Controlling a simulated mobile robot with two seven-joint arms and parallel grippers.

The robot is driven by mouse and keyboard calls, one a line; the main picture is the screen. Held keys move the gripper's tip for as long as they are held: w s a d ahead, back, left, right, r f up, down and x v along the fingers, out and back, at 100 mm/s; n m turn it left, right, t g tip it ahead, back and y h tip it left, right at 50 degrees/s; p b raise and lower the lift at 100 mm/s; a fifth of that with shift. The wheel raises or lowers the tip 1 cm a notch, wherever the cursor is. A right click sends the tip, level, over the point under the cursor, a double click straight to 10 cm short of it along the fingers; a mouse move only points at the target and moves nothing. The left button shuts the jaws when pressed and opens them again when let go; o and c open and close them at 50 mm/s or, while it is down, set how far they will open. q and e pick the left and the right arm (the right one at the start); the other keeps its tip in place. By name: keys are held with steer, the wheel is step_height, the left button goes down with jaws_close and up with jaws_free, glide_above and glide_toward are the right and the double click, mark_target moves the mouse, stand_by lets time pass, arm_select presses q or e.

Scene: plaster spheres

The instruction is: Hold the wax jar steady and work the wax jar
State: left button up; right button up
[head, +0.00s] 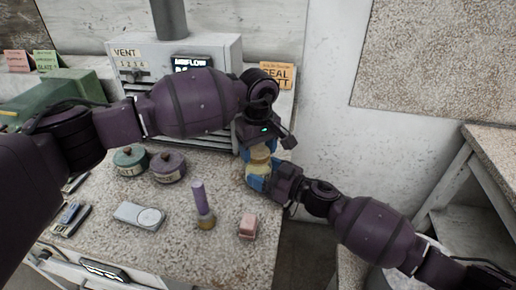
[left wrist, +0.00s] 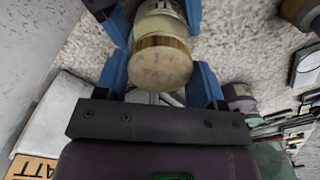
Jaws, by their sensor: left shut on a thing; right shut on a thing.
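The wax jar (head: 259,158) is pale with a tan lid and sits between my two grippers near the right edge of the counter. My left gripper (head: 258,146) comes down from above and is shut on the jar at its lid end. My right gripper (head: 259,172) comes in from the lower right and is shut on the jar's lower body. In the left wrist view the round lid (left wrist: 160,63) faces the camera between the blue fingers of my left gripper (left wrist: 160,82). The jar body (left wrist: 160,20) shows behind it, partly hidden. The lid appears to be on the jar.
A grey vent unit (head: 150,60) stands behind.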

arm_select(q)
steer(key=n, duration=3)
steer(key=shift+n, duration=0.3)
